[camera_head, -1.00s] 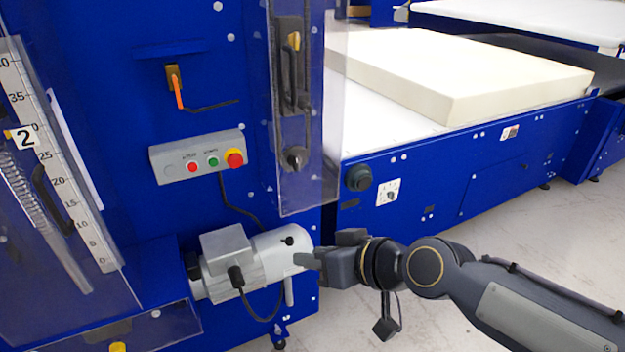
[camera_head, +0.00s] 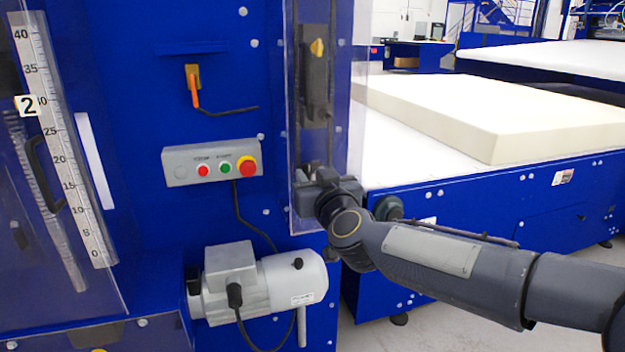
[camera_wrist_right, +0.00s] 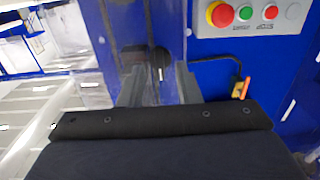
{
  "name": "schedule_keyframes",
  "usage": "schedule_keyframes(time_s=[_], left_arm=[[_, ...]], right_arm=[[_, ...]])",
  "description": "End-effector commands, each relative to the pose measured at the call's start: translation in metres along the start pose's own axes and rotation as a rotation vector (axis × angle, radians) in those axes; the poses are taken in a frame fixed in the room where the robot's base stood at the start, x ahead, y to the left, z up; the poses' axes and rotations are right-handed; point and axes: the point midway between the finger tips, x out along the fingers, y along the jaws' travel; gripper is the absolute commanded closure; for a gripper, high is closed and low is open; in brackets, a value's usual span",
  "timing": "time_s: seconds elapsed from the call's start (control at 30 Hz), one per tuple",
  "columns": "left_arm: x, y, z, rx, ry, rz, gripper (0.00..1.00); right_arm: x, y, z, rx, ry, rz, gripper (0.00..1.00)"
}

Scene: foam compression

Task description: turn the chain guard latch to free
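The chain guard (camera_head: 345,110) is a clear panel on the blue machine, with a dark vertical strip behind it. In the right wrist view, the dark round latch knob (camera_wrist_right: 160,57) with a pale pointer mark shows on the guard. My right gripper (camera_head: 308,186) is at the guard's lower part and hides the knob in the head view. In the right wrist view its two fingers (camera_wrist_right: 159,72) are apart, on either side of the knob. I cannot tell whether they touch it. My left gripper is not in view.
A grey control box (camera_head: 212,162) with red and green buttons is left of the guard. A grey motor (camera_head: 262,280) sits below. A cream foam block (camera_head: 500,120) lies on the bed at right. A ruler scale (camera_head: 62,140) stands at far left.

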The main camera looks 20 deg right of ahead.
Motion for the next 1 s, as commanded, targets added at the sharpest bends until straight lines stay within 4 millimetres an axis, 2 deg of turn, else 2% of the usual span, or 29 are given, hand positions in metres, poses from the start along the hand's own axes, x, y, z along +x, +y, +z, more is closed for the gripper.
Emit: schedule_keyframes(time_s=[0.13,0.4,0.63,1.0], left_arm=[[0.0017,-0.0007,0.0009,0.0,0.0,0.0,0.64],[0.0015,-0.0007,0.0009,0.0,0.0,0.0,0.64],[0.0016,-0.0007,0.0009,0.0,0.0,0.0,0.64],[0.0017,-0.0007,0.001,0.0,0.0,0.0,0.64]], right_arm=[[0.0103,0.0002,0.0007,0.0,-0.001,0.0,0.69],[0.0115,0.0001,0.0001,0.001,-0.001,-0.001,0.69],[0.0113,0.0,0.0001,0.001,0.0,-0.001,1.0],[0.0112,0.0001,0.0002,0.024,0.0,-0.001,1.0]])
